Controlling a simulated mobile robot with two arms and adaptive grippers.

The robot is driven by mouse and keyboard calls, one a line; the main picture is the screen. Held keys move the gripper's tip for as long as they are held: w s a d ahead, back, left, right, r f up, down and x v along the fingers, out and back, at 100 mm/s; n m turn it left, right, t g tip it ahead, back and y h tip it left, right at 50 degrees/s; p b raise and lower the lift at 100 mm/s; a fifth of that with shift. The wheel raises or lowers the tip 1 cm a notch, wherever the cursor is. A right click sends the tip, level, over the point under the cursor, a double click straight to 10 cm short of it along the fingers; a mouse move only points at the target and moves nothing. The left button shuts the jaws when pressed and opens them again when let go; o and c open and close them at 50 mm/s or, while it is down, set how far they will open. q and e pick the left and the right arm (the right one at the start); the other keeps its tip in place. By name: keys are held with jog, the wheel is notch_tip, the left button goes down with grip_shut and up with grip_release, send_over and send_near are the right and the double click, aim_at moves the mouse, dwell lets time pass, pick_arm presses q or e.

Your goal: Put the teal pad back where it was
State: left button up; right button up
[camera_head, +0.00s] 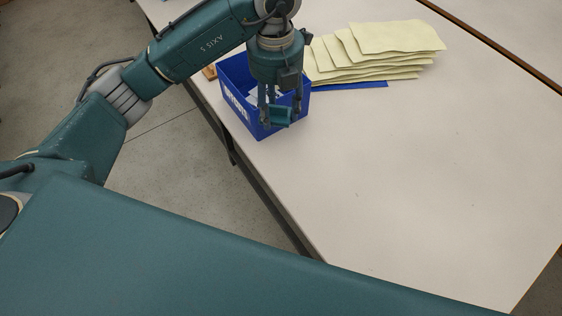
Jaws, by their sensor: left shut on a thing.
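The teal pad (282,117) is a small block between the fingers of my left gripper (280,114). The gripper points down and is shut on the pad. In this view the pad overlaps the front side of a blue bin (237,104) with white lettering. I cannot tell how high the pad is or whether it touches the bin. The gripper and wrist hide part of the bin's inside, where something white shows. My right gripper is not in view.
The bin stands at the left edge of a pale table (400,180). Stacked yellow sheets (385,45) lie right of it, with a flat blue strip (360,86) at their front. A brown piece (209,72) lies left of the bin. The table's middle and right are clear.

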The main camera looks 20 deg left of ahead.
pick_arm(q)
jog(key=n, duration=0.1)
jog(key=w+n, duration=0.1)
jog(key=n, duration=0.1)
jog(key=f+n, duration=0.1)
jog(key=n, duration=0.1)
jog(key=shift+w+d, duration=0.15)
jog(key=shift+d, duration=0.1)
jog(key=n, duration=0.3)
jog(key=shift+w+d+f, duration=0.1)
jog(key=shift+w+f, duration=0.1)
jog(key=shift+w, duration=0.05)
jog(key=shift+f+n, duration=0.25)
jog(key=shift+n, duration=0.05)
jog(key=p, duration=0.2)
send_over(283, 162)
notch_tip(283, 162, down, 14)
jog(key=shift+f, duration=0.25)
notch_tip(283, 162, down, 5)
jog(key=shift+w+f+p, duration=0.1)
jog(key=shift+p, duration=0.2)
